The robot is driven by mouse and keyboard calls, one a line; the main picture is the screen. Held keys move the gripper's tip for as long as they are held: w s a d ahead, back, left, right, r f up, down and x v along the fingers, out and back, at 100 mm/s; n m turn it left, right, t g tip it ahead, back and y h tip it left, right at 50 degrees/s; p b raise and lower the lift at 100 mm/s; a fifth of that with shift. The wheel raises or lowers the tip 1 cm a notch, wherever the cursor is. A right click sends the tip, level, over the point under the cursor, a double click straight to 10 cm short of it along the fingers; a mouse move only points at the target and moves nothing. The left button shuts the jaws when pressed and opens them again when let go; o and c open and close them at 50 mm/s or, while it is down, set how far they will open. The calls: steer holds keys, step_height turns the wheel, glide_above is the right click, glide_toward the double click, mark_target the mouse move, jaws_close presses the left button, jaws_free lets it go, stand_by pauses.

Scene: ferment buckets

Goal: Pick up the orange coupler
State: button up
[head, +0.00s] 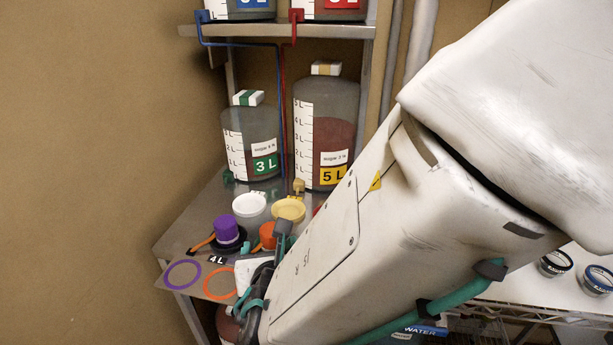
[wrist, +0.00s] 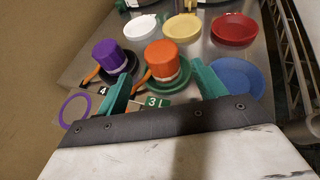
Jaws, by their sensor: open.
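The orange coupler (head: 268,231) is a short ribbed cap, partly hidden behind my gripper in the head view. In the wrist view the orange coupler (wrist: 162,54) stands upright on a dark green dish with an orange handle, behind a green "3 L" label (wrist: 158,102). My gripper (wrist: 161,74) is open, its two green fingers spread on either side of the near part of the dish. The coupler shows beyond and between the fingertips. No contact with it is visible. In the head view my gripper (head: 262,238) is low over the metal table, mostly covered by my arm.
A purple coupler (wrist: 110,53) stands on a black dish just left. White (wrist: 141,27), yellow (wrist: 183,26) and red (wrist: 232,29) dishes lie behind; a blue dish (wrist: 238,77) lies right. Purple (head: 183,275) and orange (head: 221,283) rings mark the front edge. Jugs (head: 251,140) stand behind.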

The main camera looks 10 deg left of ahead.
mark_target(271, 230)
steer(key=x, duration=0.8)
steer(key=shift+w+d+r, duration=0.15)
steer(key=shift+w, duration=0.1)
steer(key=shift+c, duration=0.3)
steer(key=c, duration=1.1)
steer(key=shift+r, duration=0.1)
